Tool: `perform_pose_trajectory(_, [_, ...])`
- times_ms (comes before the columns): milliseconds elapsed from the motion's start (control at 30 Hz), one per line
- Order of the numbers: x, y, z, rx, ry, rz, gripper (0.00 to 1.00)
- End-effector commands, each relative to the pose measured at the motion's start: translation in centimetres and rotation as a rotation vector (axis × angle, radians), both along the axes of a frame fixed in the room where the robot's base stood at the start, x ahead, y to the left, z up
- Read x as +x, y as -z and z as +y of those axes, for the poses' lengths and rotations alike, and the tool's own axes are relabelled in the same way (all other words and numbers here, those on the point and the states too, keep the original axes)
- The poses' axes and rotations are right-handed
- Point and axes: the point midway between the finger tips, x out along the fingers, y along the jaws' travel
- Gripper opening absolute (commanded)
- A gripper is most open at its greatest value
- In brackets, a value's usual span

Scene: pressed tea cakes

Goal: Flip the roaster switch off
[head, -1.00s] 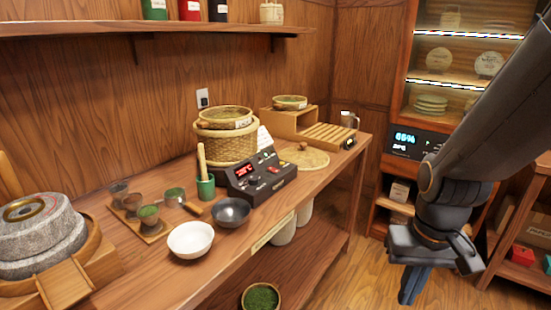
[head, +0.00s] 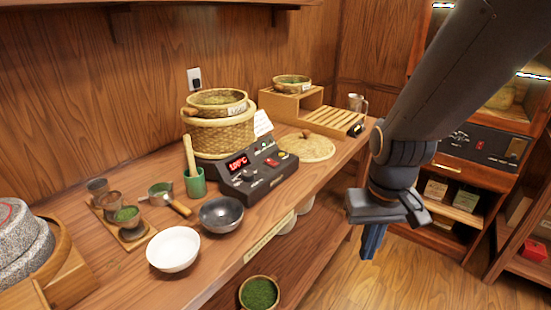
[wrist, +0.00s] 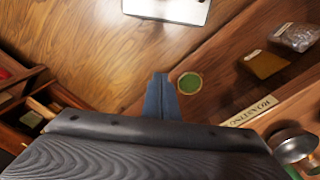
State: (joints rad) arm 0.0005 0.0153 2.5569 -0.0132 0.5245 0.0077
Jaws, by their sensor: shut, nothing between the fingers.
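The roaster is a black control box (head: 258,176) on the wooden counter, with a lit red display (head: 237,163), knobs and small coloured controls on its sloped face. A red control (head: 271,162) shows on that face; its on or off position is too small to tell. Woven baskets (head: 218,134) stand behind the box. My gripper (head: 372,243) is shut and empty, pointing down in front of the counter's front edge, to the right of the roaster and apart from it. In the wrist view its blue fingers (wrist: 158,95) are together; the roaster does not show there.
A white bowl (head: 173,250), a dark bowl (head: 221,214) and a green cup (head: 195,183) stand left of the roaster. A woven lid (head: 308,148) lies right of it. Floor in front is free.

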Motion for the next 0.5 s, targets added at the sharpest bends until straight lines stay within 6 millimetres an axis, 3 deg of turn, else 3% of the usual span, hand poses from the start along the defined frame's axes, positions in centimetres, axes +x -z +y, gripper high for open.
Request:
perform_pose_trajectory(167, [6.3, 0.9, -2.2, -0.057, -0.056, -0.191, 0.0])
perform_pose_trajectory(300, [14.4, 0.6, -3.2, -0.08, -0.16, -0.453, 0.0])
perform_pose_trajectory(500, [23.4, -1.8, -0.6, 0.015, -0.356, -0.818, 0.0])
